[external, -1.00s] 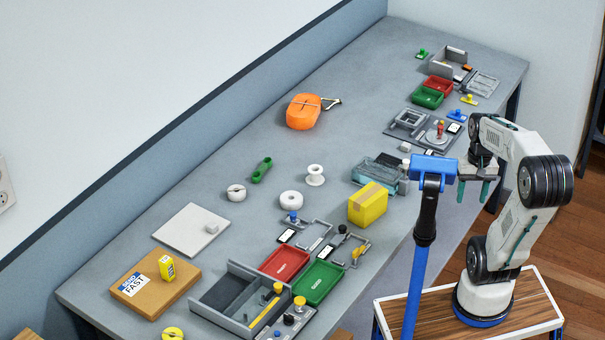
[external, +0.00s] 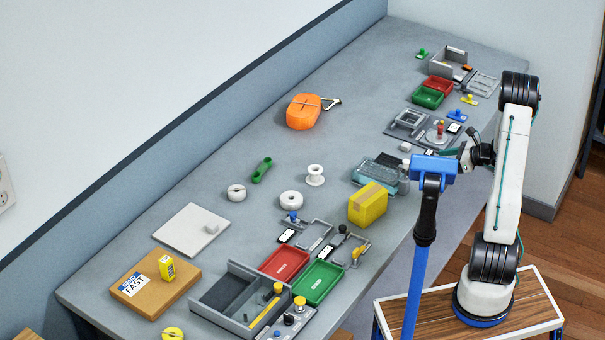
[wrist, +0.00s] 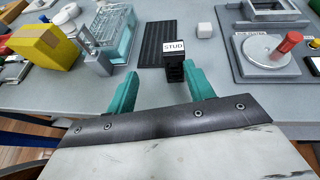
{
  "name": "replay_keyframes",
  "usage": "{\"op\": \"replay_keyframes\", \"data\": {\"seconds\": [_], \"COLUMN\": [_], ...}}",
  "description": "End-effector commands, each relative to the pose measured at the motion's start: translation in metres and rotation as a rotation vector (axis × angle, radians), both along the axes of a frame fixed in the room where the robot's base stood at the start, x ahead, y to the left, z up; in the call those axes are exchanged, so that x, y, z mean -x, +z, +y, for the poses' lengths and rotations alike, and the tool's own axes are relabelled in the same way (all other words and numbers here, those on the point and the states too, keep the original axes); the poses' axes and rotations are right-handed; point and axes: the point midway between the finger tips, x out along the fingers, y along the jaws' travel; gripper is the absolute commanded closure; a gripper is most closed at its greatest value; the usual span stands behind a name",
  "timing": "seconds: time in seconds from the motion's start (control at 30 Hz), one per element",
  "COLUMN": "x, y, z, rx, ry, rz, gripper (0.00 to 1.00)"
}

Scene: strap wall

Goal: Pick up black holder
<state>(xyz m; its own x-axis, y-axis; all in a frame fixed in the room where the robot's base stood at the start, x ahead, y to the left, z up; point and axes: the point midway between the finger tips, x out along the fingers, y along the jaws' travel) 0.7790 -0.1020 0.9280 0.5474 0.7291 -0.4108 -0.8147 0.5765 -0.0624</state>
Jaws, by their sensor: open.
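The black holder (wrist: 174,68) shows in the wrist view as a small black block with a white "STUD" label. It stands at the near end of a dark ribbed strip (wrist: 158,38) by the table's front edge. My gripper (wrist: 158,82) is open, its two teal fingers pointing at the table. The holder is just ahead of the fingers, nearer the right one, and nothing is between them. In the external view my gripper (external: 452,151) is at the table's front edge, partly hidden by a blue-topped post. I cannot make out the holder there.
In the wrist view, a yellow box (wrist: 45,47) and a clear teal rack (wrist: 118,32) stand left of the holder. A small white cube (wrist: 204,31) and a grey plate with a white disc (wrist: 268,50) are right. The blue-topped post (external: 433,170) stands in front of the table.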

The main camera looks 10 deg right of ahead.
Motion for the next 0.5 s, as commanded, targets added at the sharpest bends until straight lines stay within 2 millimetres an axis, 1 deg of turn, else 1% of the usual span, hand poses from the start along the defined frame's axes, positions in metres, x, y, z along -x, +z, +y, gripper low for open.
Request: {"op": "replay_keyframes", "data": {"seconds": [0.03,0.1,0.17,0.5], "x": [-0.008,-0.015,-0.018,-0.037], "y": [0.006,0.009,0.009,-0.003], "z": [-0.004,-0.007,-0.006,0.017], "rx": [-0.018,-0.045,-0.061,-0.065], "ry": [-0.039,-0.085,-0.106,-0.104], "rz": [-0.001,0.007,0.023,0.030], "gripper": [0.47,0.47,0.47,0.47]}}
